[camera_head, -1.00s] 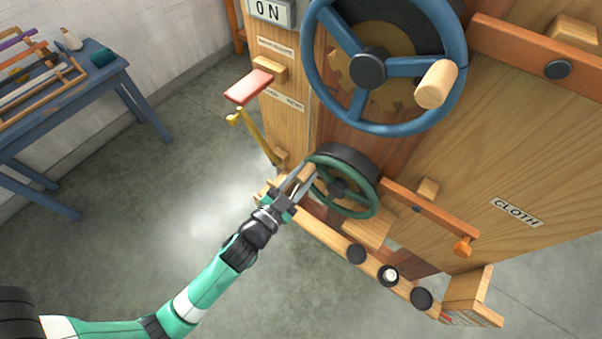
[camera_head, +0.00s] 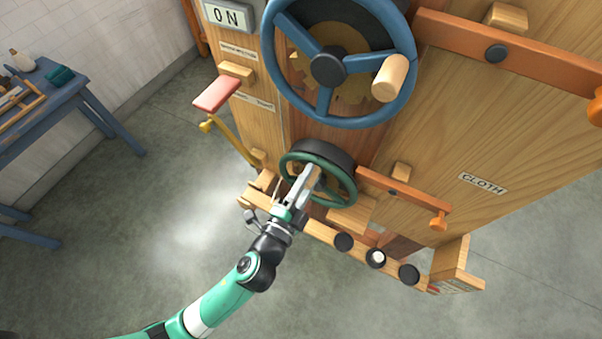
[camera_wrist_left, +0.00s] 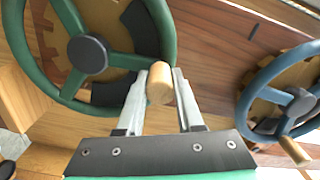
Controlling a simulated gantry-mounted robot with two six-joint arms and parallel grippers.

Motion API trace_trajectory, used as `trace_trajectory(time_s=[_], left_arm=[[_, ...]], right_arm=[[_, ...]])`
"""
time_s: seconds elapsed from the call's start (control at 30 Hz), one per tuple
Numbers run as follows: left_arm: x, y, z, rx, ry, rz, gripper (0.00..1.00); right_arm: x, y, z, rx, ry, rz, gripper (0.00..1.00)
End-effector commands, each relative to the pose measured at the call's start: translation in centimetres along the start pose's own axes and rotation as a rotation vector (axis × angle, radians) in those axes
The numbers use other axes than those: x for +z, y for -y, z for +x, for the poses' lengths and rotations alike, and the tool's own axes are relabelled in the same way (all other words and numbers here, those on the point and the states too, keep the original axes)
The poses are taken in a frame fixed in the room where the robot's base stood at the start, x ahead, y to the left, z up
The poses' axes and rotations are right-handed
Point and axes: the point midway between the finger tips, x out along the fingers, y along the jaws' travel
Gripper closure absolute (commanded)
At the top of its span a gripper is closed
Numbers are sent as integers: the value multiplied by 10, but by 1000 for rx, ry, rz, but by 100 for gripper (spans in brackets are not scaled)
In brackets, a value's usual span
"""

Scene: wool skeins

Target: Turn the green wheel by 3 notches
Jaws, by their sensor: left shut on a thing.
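The green wheel (camera_head: 353,196) is mounted low on the wooden machine, with a dark disc behind it. In the left wrist view its green rim and spokes meet at a dark hub (camera_wrist_left: 87,54). A pale wooden knob (camera_wrist_left: 160,83) stands out from its rim. My left gripper (camera_head: 310,173) reaches up to the wheel from below and is shut on this knob, with one finger on each side. In the head view the gripper hides most of the knob and part of the wheel. My right gripper is not in view.
A larger blue wheel (camera_head: 328,65) with its own wooden knob (camera_head: 390,77) is above. A red-topped lever (camera_head: 217,94) is to the left, an orange bar (camera_head: 405,190) to the right. A blue table (camera_head: 80,95) stands far left.

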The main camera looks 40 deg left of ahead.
Motion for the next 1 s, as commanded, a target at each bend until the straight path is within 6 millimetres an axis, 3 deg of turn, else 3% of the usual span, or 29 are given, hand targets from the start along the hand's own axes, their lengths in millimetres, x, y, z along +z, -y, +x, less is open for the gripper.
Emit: trace_trajectory(time_s=[0.3, 0.77, 0.8, 0.93, 1.0], left_arm=[[-11, -2, 0, -3, -4, 102, 100], [-12, -3, 0, -3, -3, 114, 100], [-12, -3, 0, -3, -3, 114, 59], [-11, -3, 0, -2, -2, 113, 36], [-11, -4, 0, -1, -2, 113, 34]], right_arm=[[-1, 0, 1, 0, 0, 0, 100], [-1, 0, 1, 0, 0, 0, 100], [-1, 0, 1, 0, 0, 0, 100], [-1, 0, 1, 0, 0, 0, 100], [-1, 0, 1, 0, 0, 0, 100]])
